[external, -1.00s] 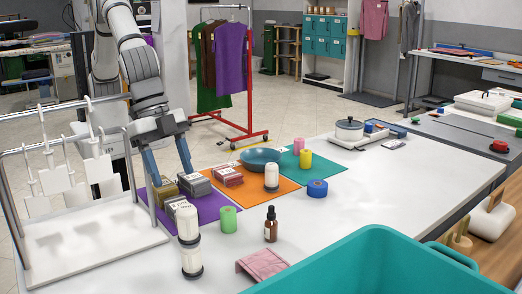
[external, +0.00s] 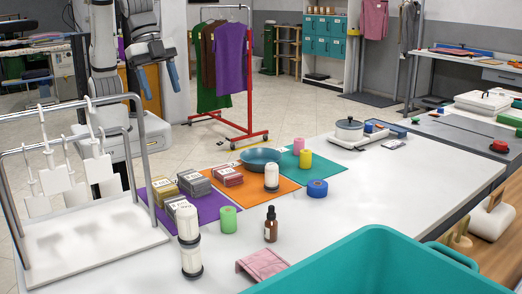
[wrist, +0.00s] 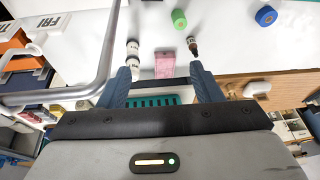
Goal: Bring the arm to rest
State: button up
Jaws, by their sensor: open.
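My gripper (external: 151,73) is open and empty, raised at the upper left in the external view, behind the table and above the level of its top. My arm is folded up close to its column there. In the wrist view my gripper (wrist: 162,80) shows two blue fingers spread wide with nothing between them. Beyond the fingers, the white table (wrist: 225,52) shows with a pink cloth (wrist: 165,63) and a brown dropper bottle (wrist: 192,45). No finger touches any object.
A teal bin (external: 370,260) is in front. A red garment rail (external: 249,85) stands behind.

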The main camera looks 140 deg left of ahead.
jog(key=s+d+f+h+p, duration=0.1)
jog(key=s+f, duration=0.1)
jog(key=s, duration=2.6)
jog(key=shift+s+d+m, duration=0.2)
jog(key=shift+m, duration=0.2)
